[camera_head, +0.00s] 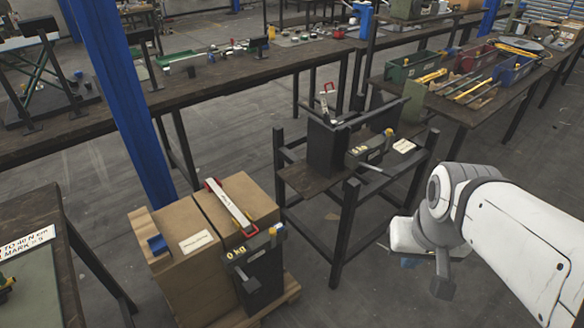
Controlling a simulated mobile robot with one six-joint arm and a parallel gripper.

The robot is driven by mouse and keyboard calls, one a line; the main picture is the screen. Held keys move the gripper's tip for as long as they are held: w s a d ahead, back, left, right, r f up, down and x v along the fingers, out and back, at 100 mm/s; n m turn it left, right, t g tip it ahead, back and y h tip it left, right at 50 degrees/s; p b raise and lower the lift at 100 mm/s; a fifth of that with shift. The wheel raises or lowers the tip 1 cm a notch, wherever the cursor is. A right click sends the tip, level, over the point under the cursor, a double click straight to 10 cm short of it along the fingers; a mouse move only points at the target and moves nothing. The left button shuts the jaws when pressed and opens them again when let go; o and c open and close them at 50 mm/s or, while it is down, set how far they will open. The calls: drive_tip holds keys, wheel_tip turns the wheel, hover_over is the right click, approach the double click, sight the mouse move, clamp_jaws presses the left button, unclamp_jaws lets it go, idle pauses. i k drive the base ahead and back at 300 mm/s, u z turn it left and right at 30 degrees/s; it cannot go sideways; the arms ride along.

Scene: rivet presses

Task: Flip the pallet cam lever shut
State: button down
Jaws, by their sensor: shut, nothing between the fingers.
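A pale lever bar (230,206) with red at both ends shows on the cardboard boxes of the pallet (285,292), at the lower left. It slants from the back left to the front right. A dark clamp unit (258,270) on the front of the boxes carries a yellow "0 kg" reading (237,252). I cannot tell how far the lever is from its closed position. My arm comes in from the right, well apart from the pallet.
A black stand (345,237) between the pallet and my arm bears a similar unit with an upright red-handled lever (327,91). A blue post (125,105) rises behind the boxes. A bench (50,210) stands at the left. Floor in front of the stand is clear.

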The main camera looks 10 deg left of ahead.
sight(272, 232)
drive_tip(key=k, duration=0.65)
drive_tip(key=u, duration=0.6)
drive_tip(key=i, duration=1.55)
drive_tip(key=z, duration=0.2)
